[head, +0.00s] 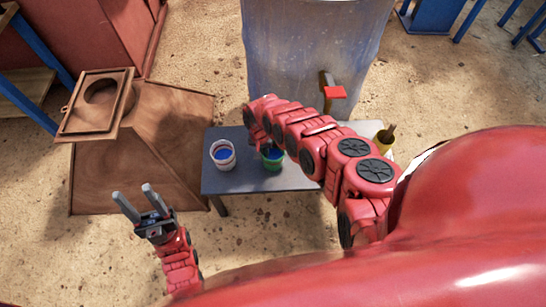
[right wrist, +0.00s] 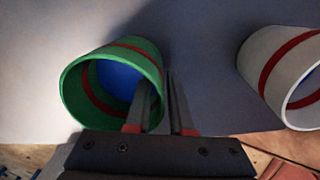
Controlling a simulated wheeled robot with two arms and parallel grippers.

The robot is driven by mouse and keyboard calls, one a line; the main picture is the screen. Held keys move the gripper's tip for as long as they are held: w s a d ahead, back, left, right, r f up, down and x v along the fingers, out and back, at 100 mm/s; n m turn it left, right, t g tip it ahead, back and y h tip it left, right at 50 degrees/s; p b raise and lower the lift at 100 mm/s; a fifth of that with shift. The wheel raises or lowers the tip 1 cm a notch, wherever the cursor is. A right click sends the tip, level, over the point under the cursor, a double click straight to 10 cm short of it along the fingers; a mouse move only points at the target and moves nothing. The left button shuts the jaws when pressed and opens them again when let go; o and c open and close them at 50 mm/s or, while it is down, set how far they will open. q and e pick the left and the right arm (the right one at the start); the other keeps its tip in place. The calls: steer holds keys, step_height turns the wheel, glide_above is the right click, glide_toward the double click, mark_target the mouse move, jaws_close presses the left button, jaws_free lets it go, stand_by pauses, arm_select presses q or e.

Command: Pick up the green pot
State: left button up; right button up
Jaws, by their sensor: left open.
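The green pot (head: 271,159) stands on the grey table, partly hidden by my right arm in the head view. It has a red band and something blue inside. In the right wrist view the green pot (right wrist: 85,88) shows its open mouth. My right gripper (right wrist: 160,80) is at its right rim, with one finger over the mouth and the other just outside the wall. The fingers are apart, but whether they press on the wall is unclear. My left gripper (head: 133,200) is open and empty, left of the table.
A white pot (head: 222,155) with blue inside stands left of the green one. The grey table (head: 235,183) has a yellow pot (head: 385,138) at its right. A large grey drum (head: 310,50) stands behind. A brown metal hopper (head: 165,120) is at the left.

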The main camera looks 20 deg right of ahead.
jaws_close()
stand_by(1.1)
